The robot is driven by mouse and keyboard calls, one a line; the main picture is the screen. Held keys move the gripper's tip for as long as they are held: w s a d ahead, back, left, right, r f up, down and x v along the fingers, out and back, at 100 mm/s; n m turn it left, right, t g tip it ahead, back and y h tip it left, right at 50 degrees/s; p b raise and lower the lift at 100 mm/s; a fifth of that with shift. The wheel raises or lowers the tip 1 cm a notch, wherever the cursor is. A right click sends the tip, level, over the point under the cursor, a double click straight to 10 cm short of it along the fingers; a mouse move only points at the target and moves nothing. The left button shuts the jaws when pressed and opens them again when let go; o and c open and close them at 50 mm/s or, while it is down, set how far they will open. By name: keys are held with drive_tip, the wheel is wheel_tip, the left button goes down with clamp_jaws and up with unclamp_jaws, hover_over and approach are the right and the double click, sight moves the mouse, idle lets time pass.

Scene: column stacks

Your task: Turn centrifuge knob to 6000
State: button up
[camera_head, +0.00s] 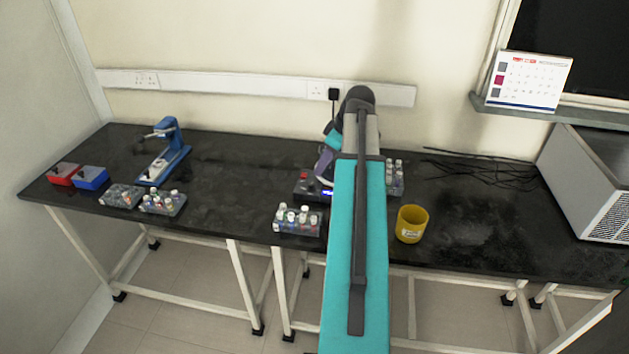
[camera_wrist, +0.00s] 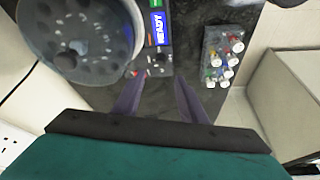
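The centrifuge (camera_wrist: 80,40) fills the upper left of the wrist view, its round rotor with several holes facing me. Its dark panel carries a lit blue display (camera_wrist: 158,28), and what looks like a small knob (camera_wrist: 156,58) sits just below it. In the head view the centrifuge base (camera_head: 310,190) shows beside my arm, which hides much of it. My gripper (camera_wrist: 160,80) is open, with its two purple fingers apart and nothing visible between them. The fingertips are close to the panel's lower edge; I cannot tell whether they touch it. The knob's setting is too small to read.
A rack of capped tubes (camera_wrist: 222,55) stands right of the centrifuge. A blue device (camera_head: 166,155) is far left. Dark cables (camera_head: 485,170) lie at back right.

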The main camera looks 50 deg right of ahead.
sight(312, 184)
drive_tip(key=shift+p+x, duration=0.8)
drive_tip(key=shift+x, duration=4)
clamp_jaws()
